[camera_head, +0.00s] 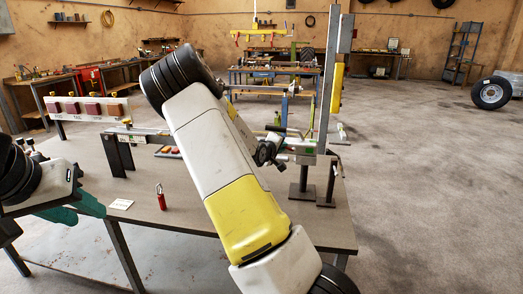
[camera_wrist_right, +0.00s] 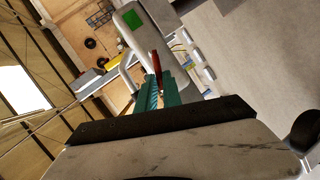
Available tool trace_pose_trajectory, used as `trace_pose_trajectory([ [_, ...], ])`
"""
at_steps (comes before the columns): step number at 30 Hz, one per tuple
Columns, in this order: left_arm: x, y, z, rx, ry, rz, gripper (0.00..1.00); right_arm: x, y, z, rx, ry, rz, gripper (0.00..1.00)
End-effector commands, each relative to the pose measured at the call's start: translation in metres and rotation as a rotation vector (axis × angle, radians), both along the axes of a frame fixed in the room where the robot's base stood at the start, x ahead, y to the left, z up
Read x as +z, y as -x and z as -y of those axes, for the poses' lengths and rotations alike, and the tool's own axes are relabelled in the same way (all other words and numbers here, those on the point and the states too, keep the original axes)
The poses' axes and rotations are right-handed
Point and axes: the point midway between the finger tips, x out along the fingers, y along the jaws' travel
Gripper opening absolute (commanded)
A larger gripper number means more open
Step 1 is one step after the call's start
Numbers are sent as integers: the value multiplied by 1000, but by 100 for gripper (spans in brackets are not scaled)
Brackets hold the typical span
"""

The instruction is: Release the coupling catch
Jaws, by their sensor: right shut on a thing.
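The coupling (camera_head: 304,147) is a pale grey body on the trailer drawbar at the right end of the table. In the right wrist view its rounded body (camera_wrist_right: 146,37) carries a green patch. My right gripper (camera_wrist_right: 162,88) has teal fingers at the coupling, shut on the red catch (camera_wrist_right: 156,61), whose upper part shows between them. In the head view my right forearm and wrist hide these fingers and the catch. My left gripper (camera_head: 82,210) is low at the left, in front of the table's left edge, away from the coupling; its finger opening cannot be made out.
The grey table (camera_head: 180,205) bears a red padlock-like object (camera_head: 161,197), a white card (camera_head: 120,204) and a board with dark red blocks (camera_head: 92,108). Dark stands (camera_head: 303,185) hold up the coupling end. A tall post (camera_head: 328,80) rises behind it.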

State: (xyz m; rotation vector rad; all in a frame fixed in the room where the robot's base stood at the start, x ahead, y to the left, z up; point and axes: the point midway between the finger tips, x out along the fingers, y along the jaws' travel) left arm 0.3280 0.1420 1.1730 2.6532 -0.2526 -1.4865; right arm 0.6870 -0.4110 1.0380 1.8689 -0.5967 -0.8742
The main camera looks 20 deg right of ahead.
Motion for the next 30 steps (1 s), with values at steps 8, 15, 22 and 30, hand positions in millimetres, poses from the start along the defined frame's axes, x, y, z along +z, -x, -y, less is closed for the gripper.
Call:
trace_pose_trajectory([
  [8, 0, 0, 0, 0, 0, 0, 36, 12, 6, 9, -4, -229, 141, 0],
  [15, 0, 0, 0, 0, 0, 0, 36, 20, 11, 17, -4, -415, 255, 0],
  [22, 0, 0, 0, 0, 0, 0, 36, 24, 14, 23, -4, -563, 347, 0],
  [30, 0, 0, 0, 0, 0, 0, 36, 26, 17, 27, -2, -673, 412, 0],
])
